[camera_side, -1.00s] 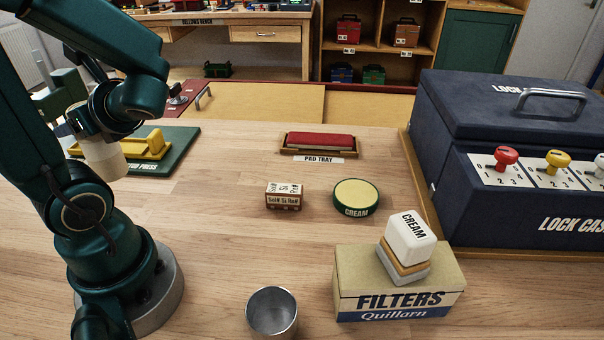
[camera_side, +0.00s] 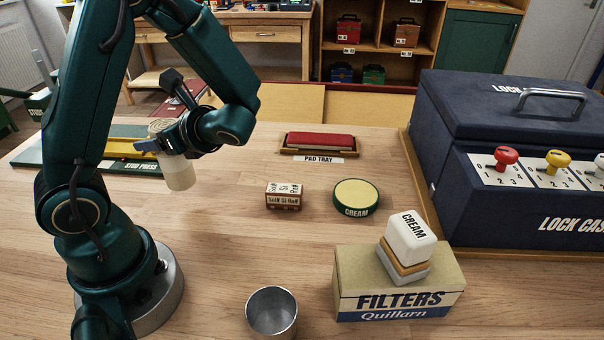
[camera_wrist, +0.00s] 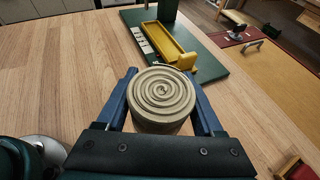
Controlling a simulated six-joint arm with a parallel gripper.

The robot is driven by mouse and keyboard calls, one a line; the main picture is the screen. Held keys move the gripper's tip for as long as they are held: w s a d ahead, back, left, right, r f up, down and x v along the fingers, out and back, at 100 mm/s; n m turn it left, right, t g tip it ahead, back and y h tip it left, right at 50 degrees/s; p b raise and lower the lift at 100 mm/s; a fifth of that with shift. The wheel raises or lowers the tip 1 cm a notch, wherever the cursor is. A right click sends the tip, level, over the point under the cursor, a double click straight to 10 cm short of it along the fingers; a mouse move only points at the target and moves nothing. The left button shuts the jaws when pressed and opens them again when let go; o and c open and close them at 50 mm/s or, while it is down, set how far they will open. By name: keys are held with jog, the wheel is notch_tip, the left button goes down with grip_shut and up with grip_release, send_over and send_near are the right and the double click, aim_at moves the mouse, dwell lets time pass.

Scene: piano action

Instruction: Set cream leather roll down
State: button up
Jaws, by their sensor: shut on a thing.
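The cream leather roll (camera_side: 179,172) is a pale upright cylinder. My gripper (camera_side: 168,141) is shut around its upper part and holds it above the wooden table, left of the small lettered block. The wrist view shows the roll's spiral top end (camera_wrist: 161,93) between the two blue fingers of my gripper (camera_wrist: 163,100). The roll's underside is hidden in the wrist view. I cannot tell exactly how high it is above the table.
A lettered block (camera_side: 284,196), a round cream pad (camera_side: 356,194), a pad tray (camera_side: 319,144), a metal cup (camera_side: 272,312) and a filters box (camera_side: 400,290) stand to the right.

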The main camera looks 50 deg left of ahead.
aim_at(177, 158)
jog(key=shift+w+d+f, duration=0.2)
jog(key=shift+w+f, duration=0.4)
jog(key=shift+w, duration=0.3)
jog(key=shift+f, duration=1.95)
jog(key=shift+f, duration=0.15)
jog(key=o, duration=1.5)
jog(key=shift+c, duration=0.2)
